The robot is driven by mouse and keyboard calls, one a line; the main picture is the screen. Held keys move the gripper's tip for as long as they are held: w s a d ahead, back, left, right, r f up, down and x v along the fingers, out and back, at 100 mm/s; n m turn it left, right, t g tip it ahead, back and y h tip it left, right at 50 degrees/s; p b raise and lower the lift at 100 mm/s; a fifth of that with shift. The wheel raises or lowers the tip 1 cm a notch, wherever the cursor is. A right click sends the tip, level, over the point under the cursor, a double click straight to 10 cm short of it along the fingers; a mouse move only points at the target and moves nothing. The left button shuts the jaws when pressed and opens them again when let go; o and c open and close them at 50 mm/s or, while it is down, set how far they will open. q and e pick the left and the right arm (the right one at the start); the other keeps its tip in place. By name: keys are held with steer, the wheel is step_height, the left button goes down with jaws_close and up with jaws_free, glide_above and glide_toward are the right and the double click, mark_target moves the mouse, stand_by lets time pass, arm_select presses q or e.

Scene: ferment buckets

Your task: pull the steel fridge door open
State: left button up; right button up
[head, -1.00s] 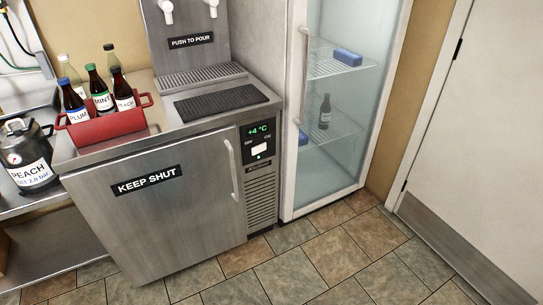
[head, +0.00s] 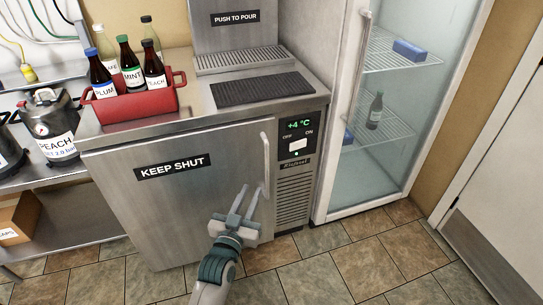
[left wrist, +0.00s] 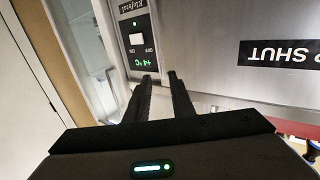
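The steel fridge door (head: 190,215), with a black KEEP SHUT label (head: 172,166), is closed under the counter. Its upright bar handle (head: 266,165) is at the door's right edge. In the head view my left gripper (head: 251,190) is in front of the door, its fingertips close to the lower part of the handle. The fingers are apart, with nothing seen between them. In the left wrist view the gripper (left wrist: 162,76) points at the fridge front, which appears upside down; I cannot make out the handle clearly there. My right gripper is not in view.
A control panel (head: 297,137) reading +4 °C is right of the door. A red carrier (head: 140,103) with several bottles stands on the counter. A glass-door fridge (head: 385,130) stands to the right. Tiled floor (head: 300,262) in front is free.

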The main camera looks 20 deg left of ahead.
mark_target(266, 158)
arm_select(q)
steer(key=shift+w, duration=0.1)
steer(key=w, duration=1.7)
steer(key=shift+w, duration=0.1)
steer(key=shift+f, duration=0.1)
jaws_close()
